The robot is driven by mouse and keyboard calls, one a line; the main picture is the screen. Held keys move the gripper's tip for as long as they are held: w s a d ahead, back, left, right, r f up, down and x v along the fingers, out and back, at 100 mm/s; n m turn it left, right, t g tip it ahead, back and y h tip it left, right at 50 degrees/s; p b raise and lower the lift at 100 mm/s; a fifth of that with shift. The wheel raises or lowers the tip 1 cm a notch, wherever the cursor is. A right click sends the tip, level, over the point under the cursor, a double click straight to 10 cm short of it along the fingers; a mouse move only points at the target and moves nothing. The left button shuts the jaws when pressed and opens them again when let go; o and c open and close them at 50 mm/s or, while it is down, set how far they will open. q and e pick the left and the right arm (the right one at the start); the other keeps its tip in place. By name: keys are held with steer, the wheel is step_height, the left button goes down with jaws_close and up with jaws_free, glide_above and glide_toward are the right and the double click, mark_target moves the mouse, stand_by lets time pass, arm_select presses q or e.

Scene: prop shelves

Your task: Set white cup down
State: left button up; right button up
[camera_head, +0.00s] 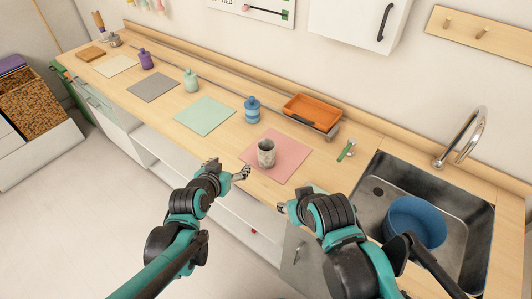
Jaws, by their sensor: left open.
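The white cup (266,154), greyish and speckled, stands upright on the pink mat (290,161) on the wooden counter. My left gripper (230,169) is open and empty at the counter's front edge, to the left of the cup and a little nearer to me. It is apart from the cup. My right gripper (284,207) is low at the front edge, nearer to me than the pink mat. Its fingers are mostly hidden by its own arm, so its opening does not show clearly.
A blue bottle (252,109) and an orange tray (311,111) stand behind the mat. A green-handled tool (346,150) lies to the right, before the sink (373,217) with a blue basin (416,220). The green mat (205,116) to the left is bare.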

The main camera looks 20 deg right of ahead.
arm_select(q)
steer(key=m+h, duration=0.2)
glide_toward(269, 146)
steer(key=shift+w+d+f+t, duration=0.15)
steer(key=shift+w+d+f, duration=0.15)
steer(key=shift+f, duration=0.15)
steer(key=shift+w+d+f+t, duration=0.15)
steer(key=shift+w+d+f, duration=0.15)
steer(key=shift+f, duration=0.2)
steer(key=b+x, duration=0.2)
steer(key=x, duration=0.3)
steer(key=shift+w+d+b, duration=0.15)
steer(key=shift+b, duration=0.15)
steer(key=shift+r, duration=0.15)
steer(key=shift+c, duration=0.8)
steer(key=c, duration=1.3)
steer(key=shift+c, duration=0.2)
steer(key=shift+r, duration=0.1)
